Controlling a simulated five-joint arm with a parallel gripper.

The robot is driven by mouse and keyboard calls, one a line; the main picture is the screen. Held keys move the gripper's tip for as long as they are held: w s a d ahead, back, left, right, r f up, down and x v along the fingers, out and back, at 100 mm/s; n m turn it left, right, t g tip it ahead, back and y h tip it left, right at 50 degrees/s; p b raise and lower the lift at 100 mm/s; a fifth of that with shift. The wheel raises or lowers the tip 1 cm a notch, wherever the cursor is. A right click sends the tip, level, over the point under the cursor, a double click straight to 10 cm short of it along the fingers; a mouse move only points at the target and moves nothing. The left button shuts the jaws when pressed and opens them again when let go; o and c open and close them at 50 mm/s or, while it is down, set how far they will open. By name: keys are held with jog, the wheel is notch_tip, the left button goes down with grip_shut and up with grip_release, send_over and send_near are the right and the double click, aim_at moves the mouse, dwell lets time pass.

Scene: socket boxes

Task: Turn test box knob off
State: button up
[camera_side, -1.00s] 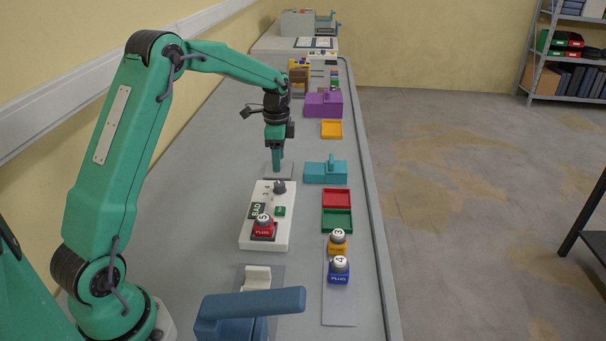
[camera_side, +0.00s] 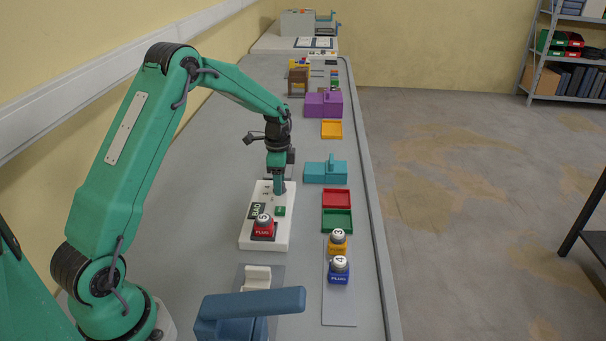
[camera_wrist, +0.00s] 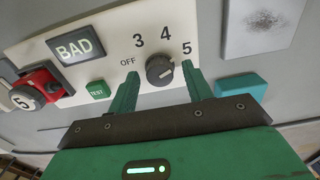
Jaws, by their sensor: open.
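The white test box (camera_side: 249,238) lies on the bench in the side view; its panel (camera_wrist: 100,28) fills the upper wrist view. The dark round knob (camera_wrist: 160,70) is ringed by the labels OFF, 3, 4 and 5. I cannot tell for sure where its pointer is set. My gripper (camera_side: 279,190) is open over the knob end of the box, hiding the knob in the side view. In the wrist view its green fingers (camera_wrist: 164,84) stand either side of the knob, with gaps between. A display (camera_wrist: 75,46) reads BAD.
A red plug (camera_side: 264,229) marked 5 sits in the box, near the green TEST button (camera_side: 280,211). A teal block with a handle (camera_side: 326,172), red tray (camera_side: 336,198) and green tray (camera_side: 337,221) lie to the right. Yellow (camera_side: 338,244) and blue (camera_side: 339,272) plugs stand nearer.

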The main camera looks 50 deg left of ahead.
jog(key=shift+c, duration=0.2)
jog(key=c, duration=0.9)
jog(key=shift+c, duration=0.2)
